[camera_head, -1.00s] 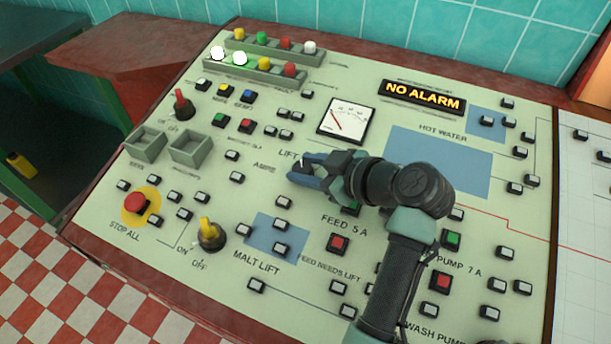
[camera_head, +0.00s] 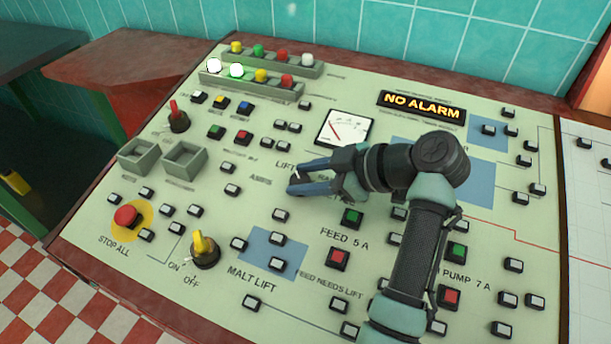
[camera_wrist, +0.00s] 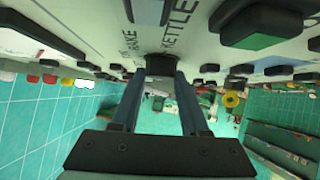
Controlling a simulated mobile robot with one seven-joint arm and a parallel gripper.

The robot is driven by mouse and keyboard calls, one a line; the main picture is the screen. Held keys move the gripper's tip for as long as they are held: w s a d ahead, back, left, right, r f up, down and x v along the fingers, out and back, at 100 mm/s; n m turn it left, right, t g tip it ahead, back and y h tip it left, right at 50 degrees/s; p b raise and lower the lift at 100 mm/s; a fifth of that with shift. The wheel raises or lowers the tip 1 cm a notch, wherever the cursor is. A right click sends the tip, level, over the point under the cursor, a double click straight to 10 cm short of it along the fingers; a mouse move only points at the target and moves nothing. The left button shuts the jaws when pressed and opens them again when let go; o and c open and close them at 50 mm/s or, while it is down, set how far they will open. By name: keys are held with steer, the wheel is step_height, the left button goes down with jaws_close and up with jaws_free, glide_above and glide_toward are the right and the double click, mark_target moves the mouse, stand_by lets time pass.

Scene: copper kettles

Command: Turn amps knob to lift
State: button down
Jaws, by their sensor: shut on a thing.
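The amps knob (camera_wrist: 157,63) is a small dark knob on the pale green control panel (camera_head: 330,270). It sits between my fingertips in the wrist view. In the head view, my fingers mostly hide it, so its pointer direction is hard to tell. The word LIFT (camera_head: 285,166) is printed just above the fingertips, and AMPS (camera_head: 260,180) is printed to their left. My gripper (camera_head: 292,182) is shut on the knob, reaching in from the right, with its two dark blue fingers on either side. It also shows in the wrist view (camera_wrist: 158,75).
Near my gripper are the analog meter (camera_head: 345,128), a green button (camera_head: 352,217) and a red button (camera_head: 338,257). A yellow switch (camera_head: 204,248) and the red STOP ALL button (camera_head: 126,215) stand farther left. The NO ALARM display (camera_head: 421,105) is above.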

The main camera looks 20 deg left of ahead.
steer(key=shift+c, duration=2.1)
jaws_free()
steer(key=shift+f, duration=0.15)
steer(key=shift+d+r, duration=0.4)
steer(key=shift+d, duration=0.05)
steer(key=v, duration=1.2)
steer(key=shift+p, duration=0.45)
